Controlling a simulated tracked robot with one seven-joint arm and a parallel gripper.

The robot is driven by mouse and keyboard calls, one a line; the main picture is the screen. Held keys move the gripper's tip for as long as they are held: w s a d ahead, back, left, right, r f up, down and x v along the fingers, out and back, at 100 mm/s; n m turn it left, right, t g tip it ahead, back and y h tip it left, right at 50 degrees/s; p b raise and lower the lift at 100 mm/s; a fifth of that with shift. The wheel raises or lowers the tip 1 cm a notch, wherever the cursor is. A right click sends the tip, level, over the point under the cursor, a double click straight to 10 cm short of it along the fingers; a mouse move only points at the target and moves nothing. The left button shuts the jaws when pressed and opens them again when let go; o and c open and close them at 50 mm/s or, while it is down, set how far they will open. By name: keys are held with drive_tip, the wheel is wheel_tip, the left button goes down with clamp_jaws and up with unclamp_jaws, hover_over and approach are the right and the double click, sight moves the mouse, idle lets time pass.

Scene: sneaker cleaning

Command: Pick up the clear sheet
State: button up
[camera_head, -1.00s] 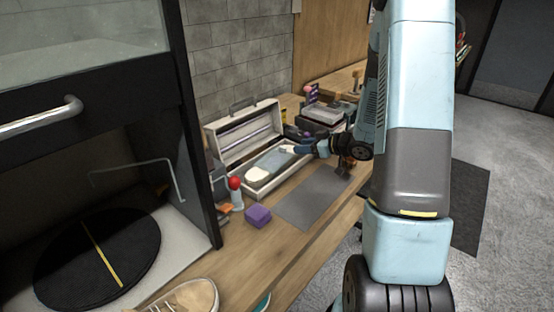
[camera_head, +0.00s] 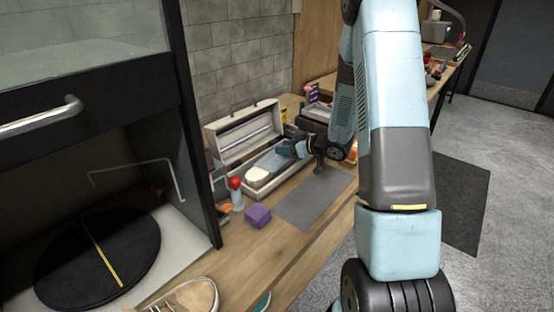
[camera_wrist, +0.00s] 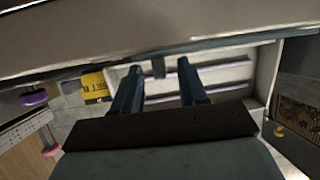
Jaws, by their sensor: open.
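An open pale case (camera_head: 225,155) stands on the wooden bench with its lid raised against the wall side. In its tray a flat, bluish see-through sheet (camera_head: 270,162) lies, with a white rounded pad (camera_head: 257,175) near its left end. My gripper (camera_head: 283,149) is over the right part of the case, close to the sheet; I cannot tell if it touches. In the wrist view the two blue fingers of my gripper (camera_wrist: 158,92) are apart with no held thing visible between them. A large pale surface with a grey-green edge (camera_wrist: 150,55) crosses above them; I cannot tell what it is.
A tan shoe (camera_head: 190,297) sits at the near edge. A yellow label (camera_wrist: 95,86) shows beyond my fingers.

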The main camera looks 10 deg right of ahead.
drive_tip(key=shift+c, duration=0.3)
clamp_jaws()
drive_tip(key=shift+r, duration=0.1)
